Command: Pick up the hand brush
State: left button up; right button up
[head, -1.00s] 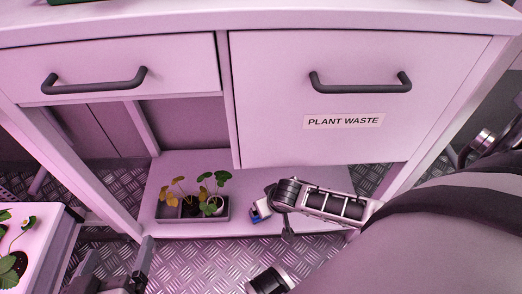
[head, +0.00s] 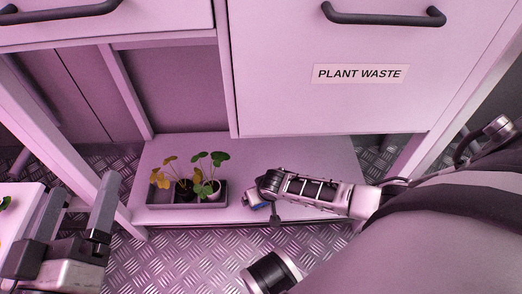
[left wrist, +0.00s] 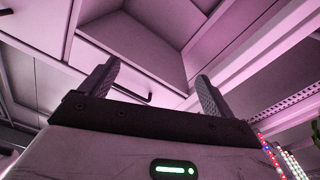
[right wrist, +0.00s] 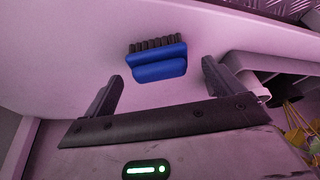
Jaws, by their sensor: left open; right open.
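The hand brush (right wrist: 158,62) has a blue body and dark bristles. In the right wrist view it lies on the pale lower shelf, just beyond and between the fingertips of my open right gripper (right wrist: 163,78), apart from them. My left gripper (head: 76,210) is open and empty at the left of the head view. It also shows open in the left wrist view (left wrist: 157,82), far from the brush.
A dark tray (head: 160,203) with potted plants stands on the lower shelf (head: 310,155), left of my right gripper. A plant waste bin front (head: 300,105) hangs above the shelf. A cabinet leg (head: 75,150) stands near my left gripper. The shelf behind the brush is clear.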

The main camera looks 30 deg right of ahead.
jog(key=shift+b+x, duration=0.35)
jog(key=shift+x, duration=0.45)
pick_arm(q)
jog(key=shift+w+a+r+m+t+h, duration=0.15)
jog(key=shift+w+r+m+t, duration=0.2)
jog(key=shift+r, duration=0.3)
jog(key=shift+w+a+r+m+t+h, duration=0.15)
jog(key=shift+r+m+t, duration=0.2)
jog(key=shift+r+m, duration=0.25)
pick_arm(e)
jog(key=c, duration=1.1)
pick_arm(q)
jog(key=shift+d, duration=0.1)
pick_arm(e)
jog(key=shift+r+p, duration=0.3)
jog(key=shift+r, duration=0.1)
notch_tip(320, 180, up, 5)
jog(key=p, duration=0.3)
jog(key=shift+f, duration=0.15)
notch_tip(320, 180, up, 4)
jog(key=p, duration=0.2)
jog(key=shift+p, duration=0.35)
jog(key=shift+r, duration=0.3)
pick_arm(q)
notch_tip(320, 180, down, 6)
jog(key=s+n+g+y, duration=0.2)
jog(key=g, duration=0.2)
jog(key=shift+s+r+y, duration=0.2)
jog(key=shift+y, duration=0.1)
